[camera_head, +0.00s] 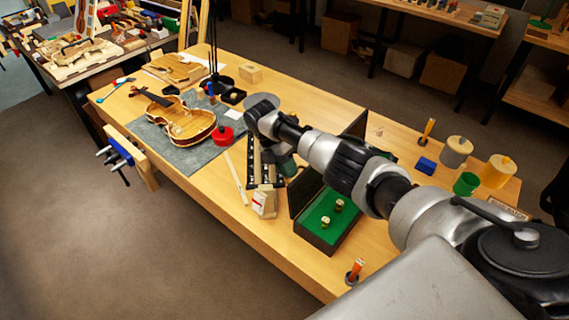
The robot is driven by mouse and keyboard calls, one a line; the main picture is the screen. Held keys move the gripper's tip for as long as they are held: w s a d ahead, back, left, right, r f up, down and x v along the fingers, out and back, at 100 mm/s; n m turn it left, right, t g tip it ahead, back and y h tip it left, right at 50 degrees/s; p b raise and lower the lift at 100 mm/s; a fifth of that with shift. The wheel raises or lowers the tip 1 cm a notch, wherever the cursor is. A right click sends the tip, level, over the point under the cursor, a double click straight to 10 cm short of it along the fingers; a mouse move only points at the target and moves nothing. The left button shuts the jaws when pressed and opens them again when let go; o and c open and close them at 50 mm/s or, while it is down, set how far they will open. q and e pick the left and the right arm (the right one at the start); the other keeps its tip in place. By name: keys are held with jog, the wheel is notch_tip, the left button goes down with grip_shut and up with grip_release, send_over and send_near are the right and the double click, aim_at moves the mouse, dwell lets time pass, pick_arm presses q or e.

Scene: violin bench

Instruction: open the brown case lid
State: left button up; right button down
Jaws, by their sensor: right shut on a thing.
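The case (322,240) is a dark brown box on the bench with a bright green lining, and it stands open toward me. Small pale pegs or knobs (325,222) stand on the green. A dark upright panel, which looks like the lid (304,190), rises along the left side of the case. My right arm crosses above the case and hides its back part. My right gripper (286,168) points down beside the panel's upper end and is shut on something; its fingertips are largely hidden. My left gripper is not in view.
A violin (186,122) lies on a grey mat (178,145), with a red round tin (223,135) near it. Cups and jars (456,152) stand at right.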

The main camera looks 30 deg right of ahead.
jog(key=shift+s+a+f, duration=0.2)
jog(key=shift+s+f, duration=0.05)
jog(key=shift+f, duration=0.35)
jog(key=c, duration=1.4)
grip_release()
jog(key=shift+w, duration=0.1)
jog(key=shift+o, duration=1)
jog(key=shift+w+d+f, duration=0.1)
jog(key=shift+w, duration=0.15)
jog(key=shift+s+r, duration=0.15)
jog(key=shift+r, duration=0.1)
jog(key=b+v, duration=0.1)
jog(key=v, duration=0.9)
jog(key=shift+w+r, duration=0.25)
jog(key=shift+w, duration=0.1)
